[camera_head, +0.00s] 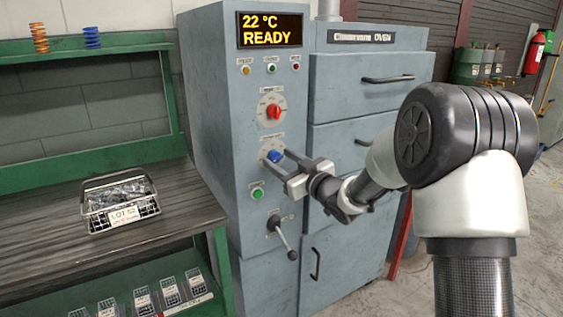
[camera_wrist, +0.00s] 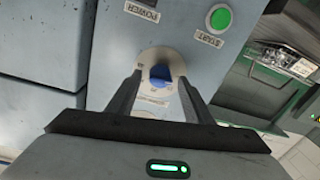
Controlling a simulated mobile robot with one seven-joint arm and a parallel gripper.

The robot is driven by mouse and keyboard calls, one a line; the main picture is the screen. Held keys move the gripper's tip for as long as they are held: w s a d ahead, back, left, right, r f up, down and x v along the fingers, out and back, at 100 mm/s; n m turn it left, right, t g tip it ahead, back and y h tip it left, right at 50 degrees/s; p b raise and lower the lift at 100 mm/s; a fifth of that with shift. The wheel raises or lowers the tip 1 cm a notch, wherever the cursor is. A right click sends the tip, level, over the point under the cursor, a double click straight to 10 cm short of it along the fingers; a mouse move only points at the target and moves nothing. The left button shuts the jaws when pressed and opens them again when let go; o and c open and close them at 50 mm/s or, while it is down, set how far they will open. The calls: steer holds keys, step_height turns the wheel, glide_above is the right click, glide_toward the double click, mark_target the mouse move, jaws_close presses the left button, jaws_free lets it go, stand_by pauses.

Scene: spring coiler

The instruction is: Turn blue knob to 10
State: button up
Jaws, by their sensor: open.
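The blue knob (camera_head: 274,156) sits on a pale round dial on the front of the grey oven cabinet, below the red knob (camera_head: 274,112). My gripper (camera_head: 275,160) is at the blue knob, with its fingers reaching toward the panel. In the wrist view the blue knob (camera_wrist: 160,75) shows between the two fingertips, and my gripper (camera_wrist: 160,80) has one finger on each side with a gap to the knob. The dial marks are too small to read, so the knob's setting cannot be told.
The display (camera_head: 270,30) reads 22 °C READY. A green button (camera_head: 257,194) and a lever (camera_head: 283,237) are below the blue knob. Small lamps (camera_head: 271,68) are above. A wire basket (camera_head: 120,205) labelled LOT 52 stands on the bench to the left.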

steer(key=c, duration=1)
steer(key=m+p, duration=0.2)
steer(key=m, duration=0.2)
steer(key=shift+d+m, duration=0.1)
steer(key=shift+m, duration=0.2)
steer(key=m+p, duration=0.2)
steer(key=m, duration=0.3)
steer(key=shift+f+t, duration=0.1)
steer(key=shift+t, duration=0.3)
steer(key=shift+m, duration=0.3)
steer(key=o, duration=1)
